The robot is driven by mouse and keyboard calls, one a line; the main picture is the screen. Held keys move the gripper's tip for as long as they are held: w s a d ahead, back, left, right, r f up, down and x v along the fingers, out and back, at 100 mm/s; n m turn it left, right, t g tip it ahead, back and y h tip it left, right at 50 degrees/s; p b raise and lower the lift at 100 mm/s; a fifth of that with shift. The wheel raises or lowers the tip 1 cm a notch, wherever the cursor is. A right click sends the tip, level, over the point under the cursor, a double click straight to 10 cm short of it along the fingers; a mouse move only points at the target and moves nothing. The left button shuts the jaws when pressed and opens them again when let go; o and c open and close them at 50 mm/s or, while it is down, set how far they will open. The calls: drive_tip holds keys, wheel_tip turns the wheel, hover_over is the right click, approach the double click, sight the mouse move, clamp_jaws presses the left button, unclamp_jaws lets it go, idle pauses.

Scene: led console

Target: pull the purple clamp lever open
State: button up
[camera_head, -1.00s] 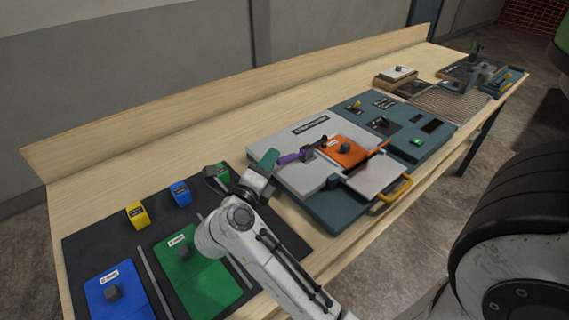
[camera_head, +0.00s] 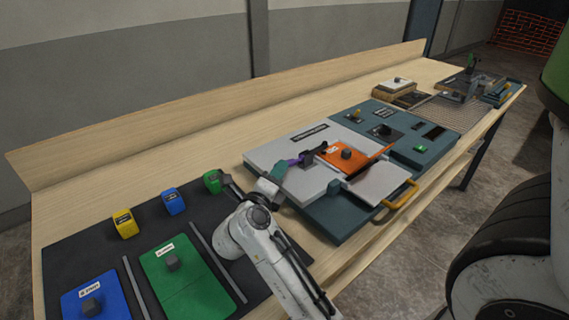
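The purple clamp lever (camera_head: 296,161) is a short bar at the left part of the light grey console panel (camera_head: 262,157). Its right end meets a dark clamp block (camera_head: 315,155) beside an orange plate (camera_head: 345,157).
A dark mat (camera_head: 75,246) at the left holds blue and green plates and small yellow, blue and green blocks. A yellow handle (camera_head: 402,196) sticks out at the console's front. A teal panel with switches (camera_head: 425,140) lies to the right. Bare wood lies behind the console.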

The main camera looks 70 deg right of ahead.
drive_tip(key=shift+s+d, duration=0.1)
drive_tip(key=shift+d, duration=2.15)
clamp_jaws()
